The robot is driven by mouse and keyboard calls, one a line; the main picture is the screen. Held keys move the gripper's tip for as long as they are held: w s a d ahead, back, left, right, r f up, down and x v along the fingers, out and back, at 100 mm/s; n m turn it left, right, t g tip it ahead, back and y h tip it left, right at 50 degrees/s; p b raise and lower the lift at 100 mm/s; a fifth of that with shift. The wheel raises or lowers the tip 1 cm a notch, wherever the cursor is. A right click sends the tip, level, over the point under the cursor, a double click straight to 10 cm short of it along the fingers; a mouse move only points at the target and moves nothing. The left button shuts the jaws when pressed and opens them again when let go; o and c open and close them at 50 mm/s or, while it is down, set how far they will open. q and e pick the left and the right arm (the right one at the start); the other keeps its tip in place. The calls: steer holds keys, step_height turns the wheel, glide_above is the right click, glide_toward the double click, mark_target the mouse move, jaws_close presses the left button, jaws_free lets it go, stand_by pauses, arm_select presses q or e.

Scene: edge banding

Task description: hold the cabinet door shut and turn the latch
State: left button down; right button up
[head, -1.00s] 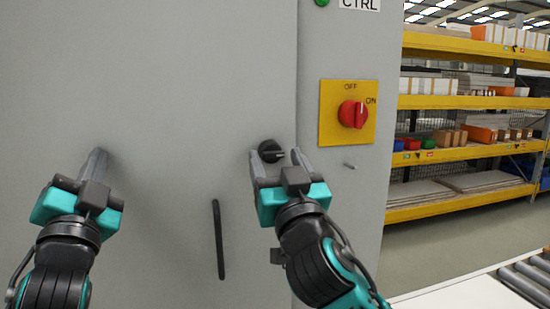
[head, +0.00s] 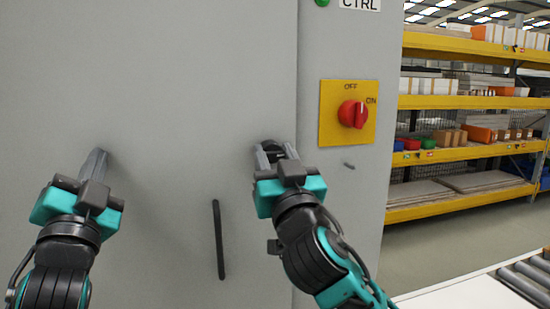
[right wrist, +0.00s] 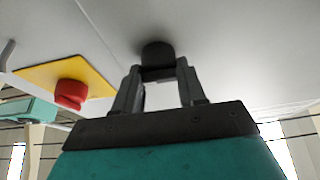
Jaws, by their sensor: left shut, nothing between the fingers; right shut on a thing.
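The grey cabinet door (head: 170,60) fills the left and middle of the head view and looks closed. My left gripper (head: 98,160) is shut and empty, its fingertips against or very near the left part of the door. The black round latch (head: 272,147) sits near the door's right edge. My right gripper (head: 272,158) is shut on the latch, and its fingers partly hide it. In the right wrist view the latch (right wrist: 157,54) shows between the fingertips of the right gripper (right wrist: 158,75).
A red rotary switch (head: 353,114) on a yellow plate (head: 330,132) is right of the latch, with its mark near ON. A black bar handle (head: 218,240) is on the door below. Shelving (head: 460,155) and a roller conveyor (head: 525,280) stand at the right.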

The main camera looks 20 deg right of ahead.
steer(key=shift+c, duration=0.7)
